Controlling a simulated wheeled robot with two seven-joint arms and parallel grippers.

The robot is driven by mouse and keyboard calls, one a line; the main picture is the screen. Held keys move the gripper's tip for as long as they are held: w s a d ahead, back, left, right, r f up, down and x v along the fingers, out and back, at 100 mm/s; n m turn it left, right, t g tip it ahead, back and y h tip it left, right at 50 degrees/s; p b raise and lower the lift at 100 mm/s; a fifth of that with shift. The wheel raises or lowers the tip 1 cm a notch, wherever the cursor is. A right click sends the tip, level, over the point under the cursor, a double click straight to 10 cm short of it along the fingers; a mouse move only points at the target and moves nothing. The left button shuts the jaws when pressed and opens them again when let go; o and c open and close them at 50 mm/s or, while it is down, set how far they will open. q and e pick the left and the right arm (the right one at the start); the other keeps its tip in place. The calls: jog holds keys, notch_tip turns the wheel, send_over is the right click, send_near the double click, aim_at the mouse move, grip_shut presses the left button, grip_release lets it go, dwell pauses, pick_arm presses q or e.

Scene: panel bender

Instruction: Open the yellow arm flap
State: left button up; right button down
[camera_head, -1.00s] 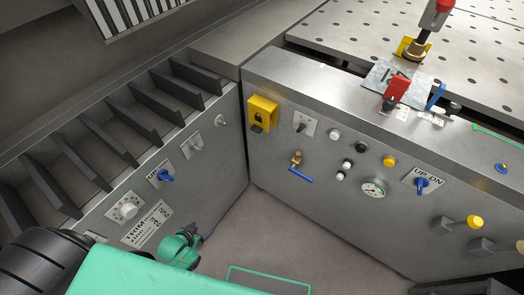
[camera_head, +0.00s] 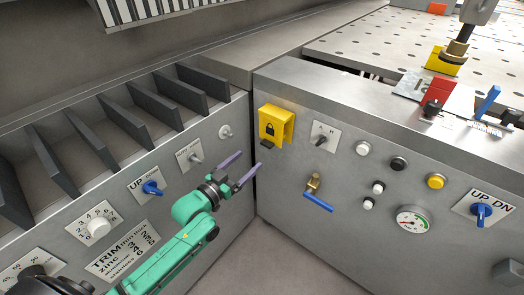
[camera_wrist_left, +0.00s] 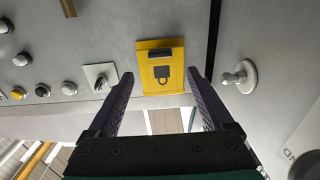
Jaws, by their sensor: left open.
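The yellow flap (camera_head: 271,124), with a black padlock symbol and a dark tab at its lower edge, is on the upper left of the right-hand panel and looks shut. My left gripper (camera_head: 250,160) is open and empty, just below and left of the flap, its fingers pointing toward it. In the left wrist view the flap (camera_wrist_left: 160,75) lies ahead between the two fingertips, apparently not touched, with the dark tab at its top. My right gripper is not in view.
Right of the flap are a small switch plate (camera_head: 321,136), a blue-handled brass valve (camera_head: 316,192), several buttons and a gauge (camera_head: 413,222). A round knob (camera_head: 226,132) sits left of it on the adjoining panel. Dark fins (camera_head: 120,122) stand above that panel.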

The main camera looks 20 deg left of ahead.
aim_at(265, 146)
pick_arm(q)
jog(key=x, duration=0.8)
jog(key=shift+w+b, duration=0.25)
jog(key=shift+b, duration=0.1)
jog(key=shift+c, duration=0.3)
grip_shut()
